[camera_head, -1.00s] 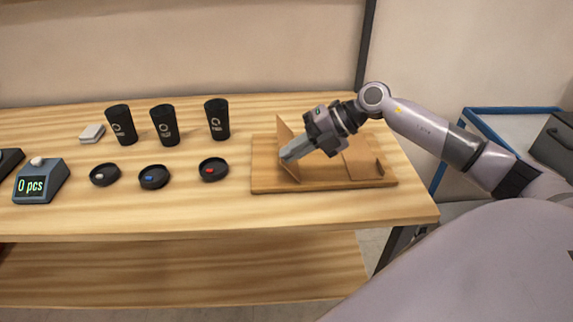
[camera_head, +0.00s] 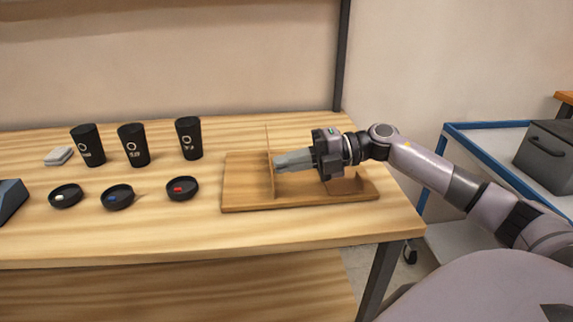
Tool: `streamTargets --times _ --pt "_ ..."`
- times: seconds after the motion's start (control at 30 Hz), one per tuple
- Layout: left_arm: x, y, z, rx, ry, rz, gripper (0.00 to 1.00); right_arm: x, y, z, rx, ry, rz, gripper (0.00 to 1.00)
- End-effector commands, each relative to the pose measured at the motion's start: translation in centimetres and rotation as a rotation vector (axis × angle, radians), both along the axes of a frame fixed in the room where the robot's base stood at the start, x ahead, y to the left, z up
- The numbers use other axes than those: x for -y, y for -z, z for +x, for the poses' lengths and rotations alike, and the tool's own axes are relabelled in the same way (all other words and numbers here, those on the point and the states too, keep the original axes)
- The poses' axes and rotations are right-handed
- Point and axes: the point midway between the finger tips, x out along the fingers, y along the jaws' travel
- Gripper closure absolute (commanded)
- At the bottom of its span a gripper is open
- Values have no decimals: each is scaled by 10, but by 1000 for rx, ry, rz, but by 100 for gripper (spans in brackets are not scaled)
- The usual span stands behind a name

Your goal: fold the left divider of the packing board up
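The packing board (camera_head: 240,197) is a wooden board on the right part of the table. Its left divider (camera_head: 269,172) is a thin wooden panel that stands about upright. My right gripper (camera_head: 278,162) reaches in from the right, with its fingertips at the right face of this divider. The fingers look close together, but whether they are fully shut cannot be told. A second wooden piece (camera_head: 345,185) shows low on the right part of the board, partly hidden by my gripper. My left gripper is not in view.
A white stack (camera_head: 59,155) and a blue-grey device (camera_head: 10,199) are farther left. A blue-framed cart (camera_head: 447,127) with a grey box stands right of the table.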

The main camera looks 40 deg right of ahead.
Motion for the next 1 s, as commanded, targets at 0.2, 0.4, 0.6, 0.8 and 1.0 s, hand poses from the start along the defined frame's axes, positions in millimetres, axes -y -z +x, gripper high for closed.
streamTargets --times 0.2,0.4,0.6,0.8,1.0 --pt "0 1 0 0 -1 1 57 1 6 -1 -9 -1 -11 100" --pt "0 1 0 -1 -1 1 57 1 7 -1 -11 -1 -12 89" --pt "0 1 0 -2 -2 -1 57 0 5 -1 -8 -2 -9 71" --pt "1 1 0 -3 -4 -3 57 2 4 -2 -7 0 -6 71" --pt "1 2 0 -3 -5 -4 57 21 1 -13 -11 2 -10 71"
